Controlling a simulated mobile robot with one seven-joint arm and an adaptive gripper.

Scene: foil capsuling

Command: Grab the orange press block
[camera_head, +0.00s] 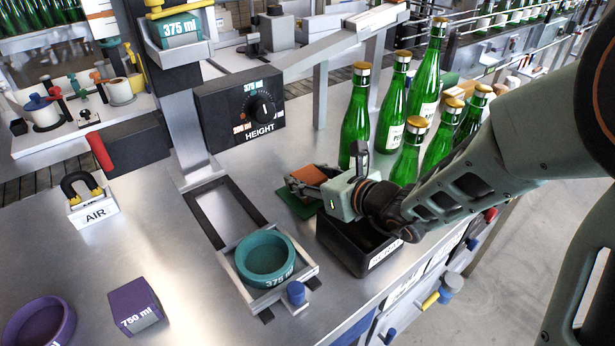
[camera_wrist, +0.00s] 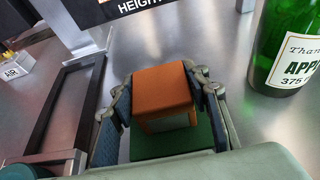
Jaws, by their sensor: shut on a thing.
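The orange press block (camera_wrist: 162,92) sits between the two fingers of my gripper (camera_wrist: 165,108) in the wrist view, with a finger against each side. In the head view the orange block (camera_head: 309,175) shows at the tips of my gripper (camera_head: 318,184), partly hidden by it. A green pad (camera_wrist: 172,142) lies under the block on the metal table; its edge also shows in the head view (camera_head: 292,202). I cannot tell whether the block is resting on the pad or slightly above it.
Several green bottles (camera_head: 356,118) with gold caps stand close behind and right of my gripper. A black bin (camera_head: 345,250) is below my wrist. A teal ring (camera_head: 265,262) sits in a metal cradle to the left. The height dial box (camera_head: 240,105) overhangs behind. The left tabletop has free room.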

